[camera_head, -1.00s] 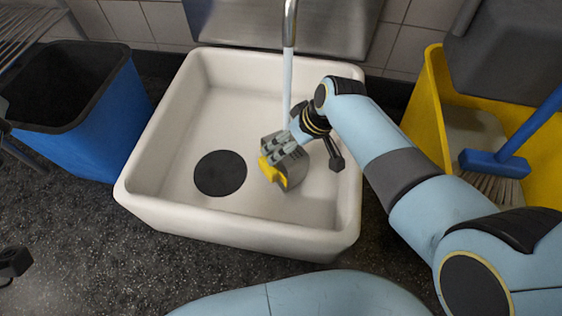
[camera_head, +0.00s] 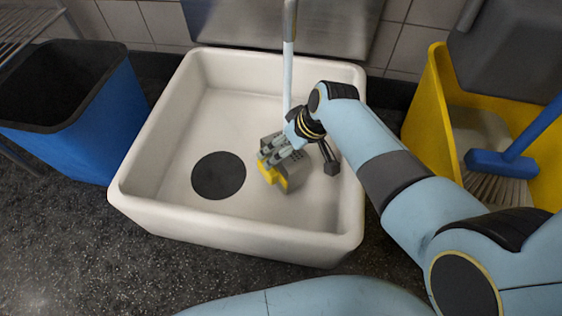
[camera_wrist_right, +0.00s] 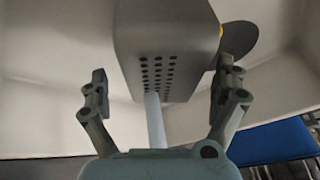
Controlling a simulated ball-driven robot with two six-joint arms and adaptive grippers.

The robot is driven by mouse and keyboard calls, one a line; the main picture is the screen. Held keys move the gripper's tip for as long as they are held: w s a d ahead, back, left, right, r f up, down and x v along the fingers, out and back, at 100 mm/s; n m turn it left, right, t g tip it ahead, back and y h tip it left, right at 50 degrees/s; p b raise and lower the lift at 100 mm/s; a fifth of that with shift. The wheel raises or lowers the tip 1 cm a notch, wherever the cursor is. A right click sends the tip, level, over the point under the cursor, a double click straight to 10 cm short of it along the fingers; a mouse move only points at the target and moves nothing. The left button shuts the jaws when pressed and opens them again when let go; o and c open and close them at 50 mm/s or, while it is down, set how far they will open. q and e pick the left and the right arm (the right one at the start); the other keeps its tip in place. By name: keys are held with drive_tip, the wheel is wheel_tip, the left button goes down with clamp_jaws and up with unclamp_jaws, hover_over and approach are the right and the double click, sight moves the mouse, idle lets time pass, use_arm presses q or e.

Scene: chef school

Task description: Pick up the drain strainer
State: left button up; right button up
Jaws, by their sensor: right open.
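The drain strainer, a grey perforated box (camera_head: 294,178) with a yellow part, is in the white sink, right of the round black disc. My right gripper (camera_head: 300,160) reaches down over it from the right, with one finger partly covering it. In the right wrist view the strainer (camera_wrist_right: 160,45) shows its dotted holes between the two spread fingers (camera_wrist_right: 160,85), with a gap visible on each side. The right gripper is open and holds nothing. My left gripper is not in view.
The white sink (camera_head: 150,200) has raised walls around the strainer. A black disc (camera_head: 218,175) lies on its floor. A tap (camera_head: 290,20) runs water behind my gripper. A blue bin (camera_head: 100,120) stands left, a yellow bucket (camera_head: 425,100) with a blue brush (camera_head: 500,163) right.

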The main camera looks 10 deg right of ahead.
drive_tip(key=shift+f, duration=0.25)
idle(0.4)
drive_tip(key=c, duration=1.9)
drive_tip(key=shift+o, duration=0.2)
